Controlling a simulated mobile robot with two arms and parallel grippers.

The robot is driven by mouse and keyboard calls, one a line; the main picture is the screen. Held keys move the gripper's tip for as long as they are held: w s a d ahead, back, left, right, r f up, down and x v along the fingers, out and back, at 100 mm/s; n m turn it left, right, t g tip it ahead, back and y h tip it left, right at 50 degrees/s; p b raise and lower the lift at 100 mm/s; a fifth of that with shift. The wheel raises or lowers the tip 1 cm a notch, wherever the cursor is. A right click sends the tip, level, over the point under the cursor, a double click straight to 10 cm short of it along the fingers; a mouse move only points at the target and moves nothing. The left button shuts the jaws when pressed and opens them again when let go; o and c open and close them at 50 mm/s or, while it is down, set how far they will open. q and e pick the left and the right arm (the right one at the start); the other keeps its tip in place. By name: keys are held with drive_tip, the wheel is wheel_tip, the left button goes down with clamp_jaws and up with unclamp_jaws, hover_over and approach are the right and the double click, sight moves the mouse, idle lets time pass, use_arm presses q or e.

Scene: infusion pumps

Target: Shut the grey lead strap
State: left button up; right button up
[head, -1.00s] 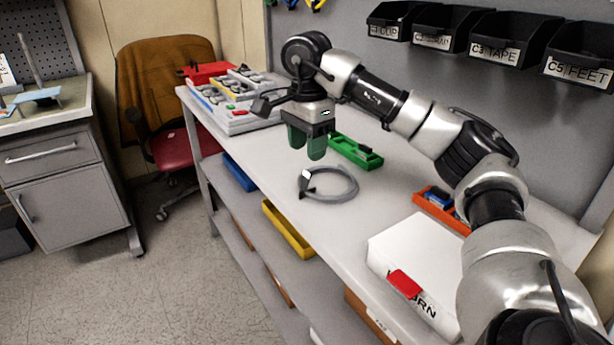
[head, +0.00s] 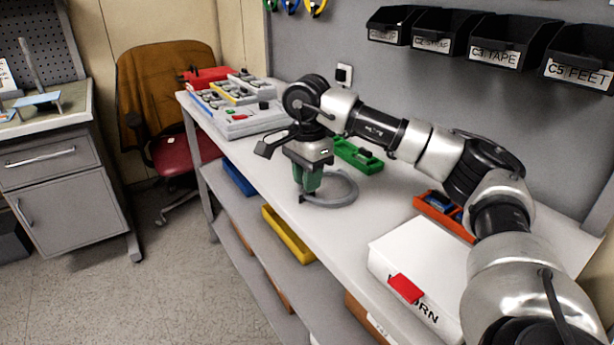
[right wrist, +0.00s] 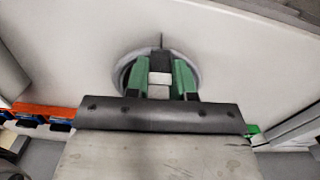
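The grey lead strap (head: 345,196) lies as a loop on the white bench top. Its dark and white clasp (right wrist: 159,78) shows between my green fingers in the right wrist view. My right gripper (head: 307,188) is down at the near-left side of the loop, fingers pointing at the bench. In the right wrist view the fingers (right wrist: 160,72) are close against both sides of the clasp and look shut on it. The fingers hide the clasp in the head view, and I cannot tell whether its ends are joined. My left gripper is not in view.
A green tray (head: 356,156) lies just behind the loop. Grey pumps (head: 240,118) stand at the bench's far left end. An orange tray (head: 443,214) and a white box with a red tab (head: 415,262) are to the right. Black labelled bins hang on the wall above.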

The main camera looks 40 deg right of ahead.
clamp_jaws()
drive_tip(key=shift+d+y, duration=0.1)
drive_tip(key=shift+y, duration=0.2)
drive_tip(key=shift+d+f+y, duration=0.1)
drive_tip(key=shift+d+y, duration=0.05)
drive_tip(key=shift+y, duration=0.25)
drive_tip(key=shift+d+f+y, duration=0.15)
drive_tip(key=shift+d+y, duration=0.05)
drive_tip(key=shift+y, duration=0.4)
drive_tip(key=shift+d+f+y, duration=0.15)
drive_tip(key=shift+y, duration=0.45)
drive_tip(key=shift+d+f+y, duration=0.15)
drive_tip(key=shift+y, duration=0.85)
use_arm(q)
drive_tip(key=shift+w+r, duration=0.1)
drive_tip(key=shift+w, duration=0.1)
